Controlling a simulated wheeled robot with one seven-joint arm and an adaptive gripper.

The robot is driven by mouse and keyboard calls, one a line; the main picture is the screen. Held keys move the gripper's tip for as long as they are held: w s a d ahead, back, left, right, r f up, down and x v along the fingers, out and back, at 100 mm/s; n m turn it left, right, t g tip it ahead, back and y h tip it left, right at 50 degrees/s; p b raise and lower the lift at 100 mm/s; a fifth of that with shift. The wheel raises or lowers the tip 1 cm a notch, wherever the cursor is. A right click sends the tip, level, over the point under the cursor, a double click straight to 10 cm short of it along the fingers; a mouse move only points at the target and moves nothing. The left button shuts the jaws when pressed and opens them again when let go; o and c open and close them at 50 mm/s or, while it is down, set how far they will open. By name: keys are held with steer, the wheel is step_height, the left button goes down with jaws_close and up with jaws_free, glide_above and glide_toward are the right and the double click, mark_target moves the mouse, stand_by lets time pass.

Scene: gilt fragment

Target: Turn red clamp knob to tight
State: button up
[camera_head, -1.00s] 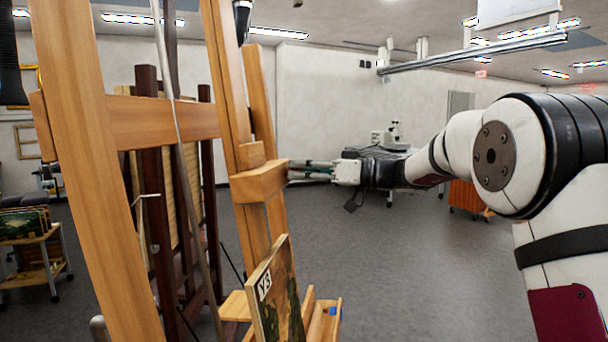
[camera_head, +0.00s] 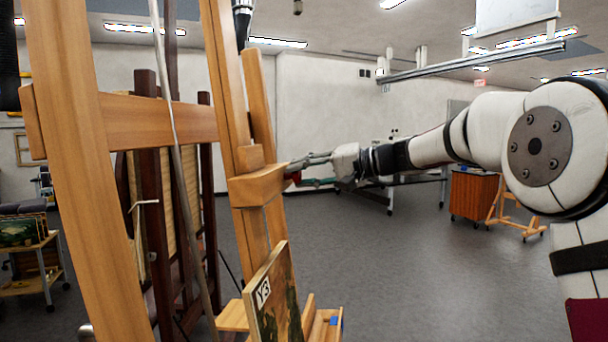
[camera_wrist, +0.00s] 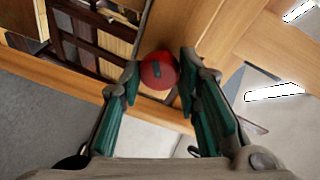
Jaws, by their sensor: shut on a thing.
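The red clamp knob (camera_wrist: 158,71) shows in the wrist view as a round red disc with a dark mark on its face, against the wooden easel. My gripper (camera_wrist: 158,80) has its two green-padded fingers on either side of the knob and is shut on it. In the head view my gripper (camera_head: 298,174) reaches the right side of the wooden clamp block (camera_head: 258,186) on the easel mast. Only a small bit of red shows there between the fingers.
A painting labelled Y3 (camera_head: 275,300) stands on the easel's lower ledge, below my gripper. The easel's thick front post (camera_head: 85,170) rises at the left. The floor at the right is open.

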steer(key=m+g+p, duration=0.1)
steer(key=m, duration=0.4)
steer(key=shift+w+r+m+h, duration=0.1)
steer(key=shift+r+m+h, duration=0.05)
steer(key=shift+m+h, duration=0.25)
steer(key=m+g, duration=0.1)
steer(key=m, duration=0.3)
steer(key=m+g+y+b, duration=0.1)
steer(key=m+g, duration=0.1)
steer(key=m, duration=0.3)
steer(key=m+g+b, duration=0.1)
steer(key=m, duration=0.4)
steer(key=shift+w+d+g, duration=0.1)
steer(key=shift+w+g, duration=0.05)
steer(key=shift+g, duration=0.15)
steer(key=shift+m, duration=0.4)
steer(key=o, duration=1.2)
steer(key=shift+f, duration=0.2)
steer(key=shift+c, duration=0.2)
steer(key=v, duration=1.2)
steer(key=shift+f, duration=0.2)
